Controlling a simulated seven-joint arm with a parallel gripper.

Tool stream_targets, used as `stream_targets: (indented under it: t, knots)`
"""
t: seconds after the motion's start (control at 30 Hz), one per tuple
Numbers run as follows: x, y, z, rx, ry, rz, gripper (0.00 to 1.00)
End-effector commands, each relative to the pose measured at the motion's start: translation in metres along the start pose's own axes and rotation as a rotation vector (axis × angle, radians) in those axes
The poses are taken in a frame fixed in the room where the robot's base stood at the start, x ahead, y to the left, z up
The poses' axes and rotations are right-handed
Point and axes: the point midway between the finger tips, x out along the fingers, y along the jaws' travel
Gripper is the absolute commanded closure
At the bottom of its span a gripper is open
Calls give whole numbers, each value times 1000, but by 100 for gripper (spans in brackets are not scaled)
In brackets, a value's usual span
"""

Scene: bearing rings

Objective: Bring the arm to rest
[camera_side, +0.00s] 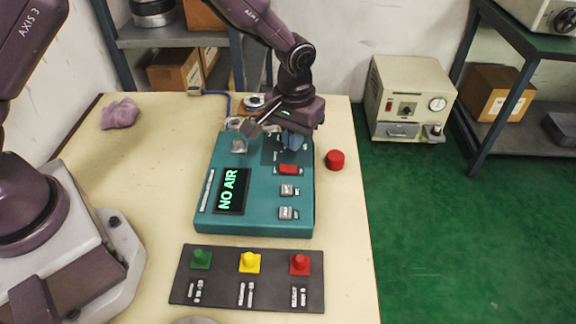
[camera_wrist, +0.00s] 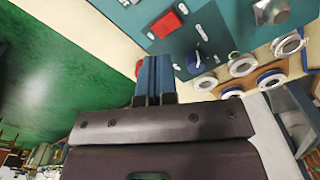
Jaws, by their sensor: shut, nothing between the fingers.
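My gripper (camera_side: 292,143) is over the back right part of the teal machine (camera_side: 258,226). Its blue fingers are together in the wrist view (camera_wrist: 154,72), with nothing between them. I cannot tell whether the fingertips touch the machine. The machine's screen (camera_side: 232,190) reads "NO AIR". A red switch (camera_side: 288,169) is just in front of my gripper; it also shows in the wrist view (camera_wrist: 167,23). Several bearing rings (camera_wrist: 242,65) lie beyond the machine. In the side view, one ring (camera_side: 254,102) shows behind it, and others are partly hidden by my arm.
A dark panel (camera_side: 220,289) with green, yellow and red buttons lies at the front. A red round piece (camera_side: 335,160) sits right of the machine. A crumpled purple cloth (camera_side: 120,114) lies at the back left. The table (camera_side: 150,170) is clear between cloth and machine.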

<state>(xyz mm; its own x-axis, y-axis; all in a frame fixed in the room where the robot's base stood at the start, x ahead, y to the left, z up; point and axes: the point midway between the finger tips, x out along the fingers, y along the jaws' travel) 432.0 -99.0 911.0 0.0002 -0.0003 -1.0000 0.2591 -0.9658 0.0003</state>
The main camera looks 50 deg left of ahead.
Motion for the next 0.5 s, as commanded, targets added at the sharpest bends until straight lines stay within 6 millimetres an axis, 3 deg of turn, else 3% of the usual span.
stream_targets:
  t: [0.5]
  knots:
    - [-8,0,0,17,-2,-1,100]
